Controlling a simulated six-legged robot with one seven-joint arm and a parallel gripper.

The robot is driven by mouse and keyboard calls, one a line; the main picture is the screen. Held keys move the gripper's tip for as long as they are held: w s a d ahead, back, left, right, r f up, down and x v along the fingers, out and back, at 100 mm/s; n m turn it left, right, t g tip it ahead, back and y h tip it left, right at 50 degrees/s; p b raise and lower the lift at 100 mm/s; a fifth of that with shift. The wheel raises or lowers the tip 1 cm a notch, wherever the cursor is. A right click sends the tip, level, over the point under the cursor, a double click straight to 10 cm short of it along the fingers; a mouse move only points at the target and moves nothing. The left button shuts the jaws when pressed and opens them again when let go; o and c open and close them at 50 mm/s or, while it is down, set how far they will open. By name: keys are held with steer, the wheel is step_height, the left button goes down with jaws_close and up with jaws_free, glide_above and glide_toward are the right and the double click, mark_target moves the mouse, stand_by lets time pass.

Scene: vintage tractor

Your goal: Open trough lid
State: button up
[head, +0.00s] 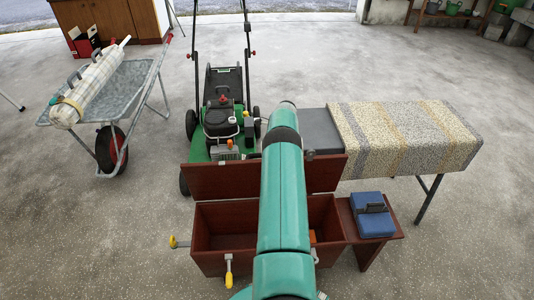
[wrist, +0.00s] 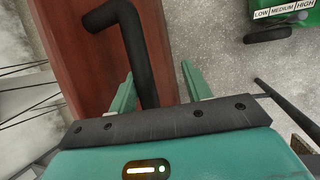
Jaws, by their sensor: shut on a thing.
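The trough (head: 217,262) is a red-brown wooden box in front of me in the head view. Its lid (head: 222,180) stands raised along the far edge, and part of the inside shows. My teal arm crosses over the trough and hides its middle and part of the lid. In the wrist view, a black bent handle (wrist: 136,45) is fixed on the red-brown lid (wrist: 75,45). My gripper (wrist: 158,80) has its two green fingers on either side of the handle and is shut on it. The head view does not show the fingertips.
A green lawn mower (head: 222,125) stands just behind the lid. A blue box (head: 372,214) sits on a low wooden side shelf (head: 391,237) at right, near a cloth-covered table (head: 405,135). A wheelbarrow (head: 125,90) stands at left. The floor at front left is clear.

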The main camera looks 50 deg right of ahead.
steer(key=shift+w+d+r, duration=0.1)
steer(key=shift+r, duration=0.1)
steer(key=v, duration=1.1)
steer(key=shift+r, duration=0.25)
steer(key=shift+s, duration=0.2)
